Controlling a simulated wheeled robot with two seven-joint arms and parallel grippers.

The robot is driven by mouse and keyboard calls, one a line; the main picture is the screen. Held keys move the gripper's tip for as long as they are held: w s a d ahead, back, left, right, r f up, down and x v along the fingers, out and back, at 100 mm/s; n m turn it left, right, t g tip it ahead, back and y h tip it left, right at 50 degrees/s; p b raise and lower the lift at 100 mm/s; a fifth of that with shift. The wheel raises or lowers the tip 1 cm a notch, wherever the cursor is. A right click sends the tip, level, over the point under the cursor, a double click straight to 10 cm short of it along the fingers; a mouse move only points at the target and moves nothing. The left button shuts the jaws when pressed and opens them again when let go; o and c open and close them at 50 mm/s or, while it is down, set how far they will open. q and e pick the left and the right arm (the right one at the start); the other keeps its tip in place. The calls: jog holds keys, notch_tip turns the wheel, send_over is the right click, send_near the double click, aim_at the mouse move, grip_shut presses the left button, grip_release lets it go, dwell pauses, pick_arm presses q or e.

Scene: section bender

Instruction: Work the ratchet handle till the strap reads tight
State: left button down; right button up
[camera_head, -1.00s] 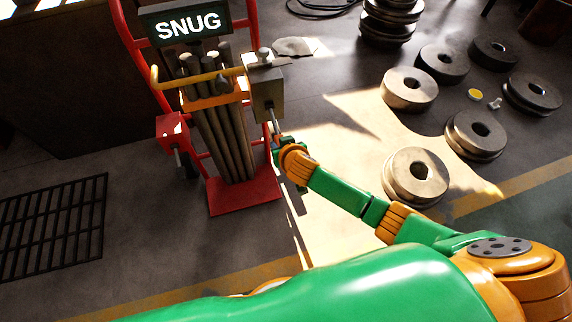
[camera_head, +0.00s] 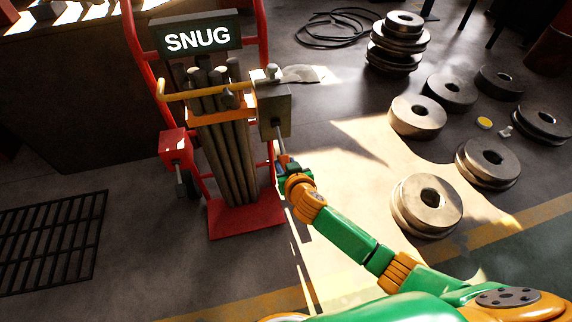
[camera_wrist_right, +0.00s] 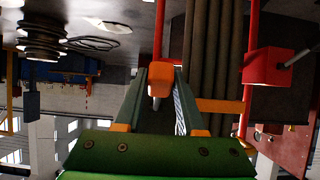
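A red hand truck (camera_head: 247,219) stands upright with a bundle of dark rods (camera_head: 228,165) on it. A yellow-orange strap (camera_head: 222,100) runs around the bundle. The grey ratchet box (camera_head: 275,110) sits at the strap's right end, and its handle (camera_head: 279,140) hangs down from it. The sign (camera_head: 198,39) above the rods reads SNUG. My right gripper (camera_head: 284,166) is at the handle's lower end. In the right wrist view its fingers (camera_wrist_right: 162,95) close on both sides of the handle's orange end (camera_wrist_right: 160,80). My left gripper is out of view.
A red box with a lever (camera_head: 174,146) is on the truck's left side. Several grey roller discs (camera_head: 428,204) lie on the floor at right, with a stack (camera_head: 398,45) behind. A floor grate (camera_head: 50,240) is at left. A cable coil (camera_head: 335,28) lies at the back.

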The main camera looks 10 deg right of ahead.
jog(key=o, duration=0.3)
jog(key=shift+w, duration=0.1)
